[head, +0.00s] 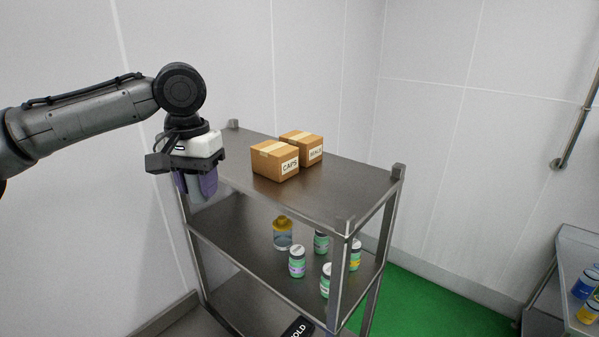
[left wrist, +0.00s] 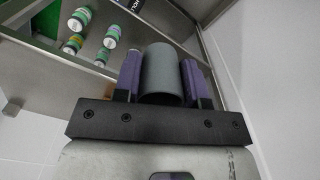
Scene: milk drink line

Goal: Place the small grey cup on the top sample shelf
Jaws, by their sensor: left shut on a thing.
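My left gripper (head: 197,187) points down at the left end of the steel shelf unit. Its purple fingers are shut on the small grey cup (left wrist: 162,75), which fills the gap between them in the left wrist view. In the head view the cup (head: 196,190) is partly hidden by the fingers. The top sample shelf (head: 335,187) is a flat steel board. The cup overlaps its left front edge in the picture, with its lower end below the board's line, so it seems to hang outside the edge. My right gripper is not in view.
Two cardboard boxes, one marked CAPS (head: 275,160) and another (head: 302,146) behind it, stand mid-shelf. The top is bare to their right and front. Corner posts (head: 398,172) rise above the top.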

